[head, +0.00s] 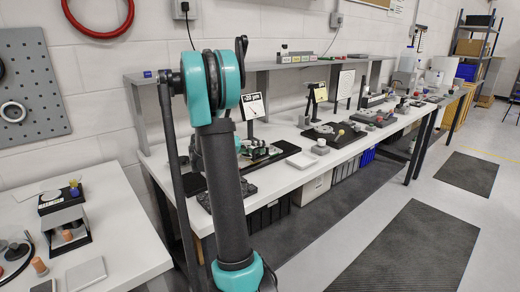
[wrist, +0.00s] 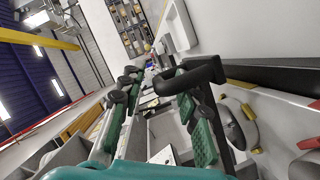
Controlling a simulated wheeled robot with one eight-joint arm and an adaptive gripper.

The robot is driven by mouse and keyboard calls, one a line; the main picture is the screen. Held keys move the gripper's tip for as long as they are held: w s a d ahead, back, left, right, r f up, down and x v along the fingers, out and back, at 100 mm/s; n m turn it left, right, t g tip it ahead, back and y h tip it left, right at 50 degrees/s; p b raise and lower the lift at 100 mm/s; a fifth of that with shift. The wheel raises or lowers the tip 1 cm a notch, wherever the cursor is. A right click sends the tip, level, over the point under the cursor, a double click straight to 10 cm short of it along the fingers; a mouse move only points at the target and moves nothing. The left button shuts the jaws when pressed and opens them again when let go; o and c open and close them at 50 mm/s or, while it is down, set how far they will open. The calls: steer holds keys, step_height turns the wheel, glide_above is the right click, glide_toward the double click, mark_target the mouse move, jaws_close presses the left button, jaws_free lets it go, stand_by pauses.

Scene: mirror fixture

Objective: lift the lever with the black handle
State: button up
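In the wrist view, my gripper (wrist: 156,80) has two teal fingers with dark joints, and they stand apart with a clear gap between them. A thick black handle (wrist: 192,78) lies across the front of the right finger near its tip, and a dark rod runs down from it. Nothing shows clasped between the fingers. I cannot tell whether the right finger touches the handle. In the head view, my teal and dark grey arm stands in front of the near end of the bench and hides my gripper. The black handle cannot be made out there.
A long white workbench (head: 285,182) carries several small fixtures under a grey shelf (head: 270,66). A nearer white table (head: 122,228) stands at left with a small device (head: 65,213). Bins (head: 268,214) sit under the bench. The floor at right is open, with dark mats (head: 415,250).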

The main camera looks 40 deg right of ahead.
steer(key=shift+c, duration=0.3)
jaws_close()
steer(key=shift+r, duration=0.15)
